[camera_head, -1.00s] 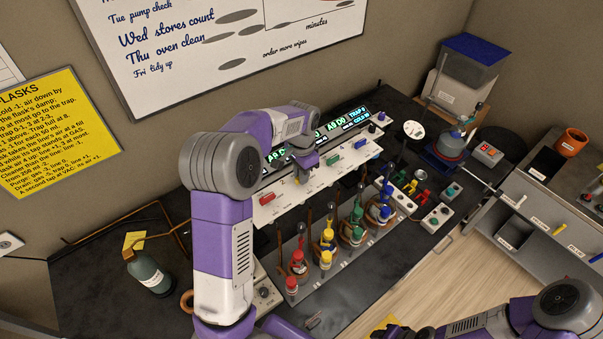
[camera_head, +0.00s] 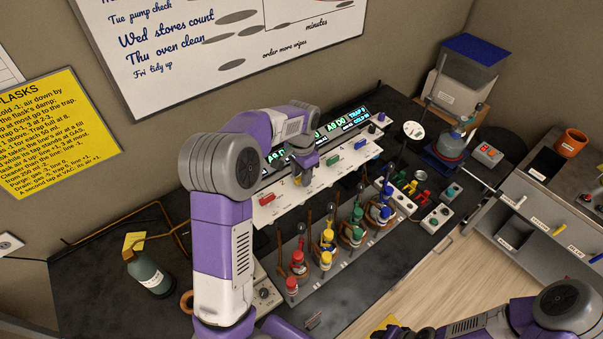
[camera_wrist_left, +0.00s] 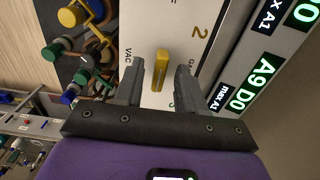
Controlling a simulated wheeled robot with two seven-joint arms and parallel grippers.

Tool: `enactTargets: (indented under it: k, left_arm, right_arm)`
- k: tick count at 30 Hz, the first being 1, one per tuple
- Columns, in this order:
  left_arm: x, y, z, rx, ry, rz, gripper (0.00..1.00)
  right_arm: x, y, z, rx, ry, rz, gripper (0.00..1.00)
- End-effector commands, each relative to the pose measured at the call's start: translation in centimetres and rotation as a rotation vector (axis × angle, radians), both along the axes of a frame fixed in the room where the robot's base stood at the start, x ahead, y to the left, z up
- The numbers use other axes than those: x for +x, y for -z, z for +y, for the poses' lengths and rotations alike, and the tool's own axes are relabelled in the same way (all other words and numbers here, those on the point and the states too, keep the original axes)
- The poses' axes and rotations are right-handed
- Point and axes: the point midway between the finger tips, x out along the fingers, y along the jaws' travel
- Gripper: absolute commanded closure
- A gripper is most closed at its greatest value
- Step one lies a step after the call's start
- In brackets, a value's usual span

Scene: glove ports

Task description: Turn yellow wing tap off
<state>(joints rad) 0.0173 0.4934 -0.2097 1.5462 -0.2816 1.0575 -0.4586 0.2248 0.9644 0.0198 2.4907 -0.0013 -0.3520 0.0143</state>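The yellow wing tap (camera_wrist_left: 161,70) is on the white panel (camera_wrist_left: 150,25), by the number 2. Its handle lies crosswise between the VAC and GAS labels in the left wrist view. My left gripper (camera_wrist_left: 158,75) is open, one finger on each side of the tap with a gap to both. How deep the fingers reach around it is hard to tell.
A red tap (camera_head: 267,199), green tap (camera_head: 333,160) and blue tap (camera_head: 360,144) share the panel. Lit displays (camera_head: 350,120) stand behind it. Coloured flask fittings (camera_head: 326,242) stand in front, below the panel. A bottle (camera_head: 151,275) stands left on the dark bench.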

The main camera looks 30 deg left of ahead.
Motion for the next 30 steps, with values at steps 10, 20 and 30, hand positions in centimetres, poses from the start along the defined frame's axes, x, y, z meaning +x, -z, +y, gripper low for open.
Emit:
enactTargets:
  k: [10,20,30]
  left_arm:
    - [0.1,-5.4,0.0,0.0,0.001,-0.007,0.61]
    - [0.0,-7.4,0.0,0.0,0.001,-0.002,0.61]
    - [0.0,-7.4,0.0,0.0,0.0,-0.002,0.61]
  right_arm:
    - [0.0,0.2,0.0,0.0,0.0,0.0,0.57]
    - [0.0,0.2,0.0,0.0,0.0,0.0,0.57]
    - [0.0,0.2,0.0,0.0,0.0,0.0,0.57]
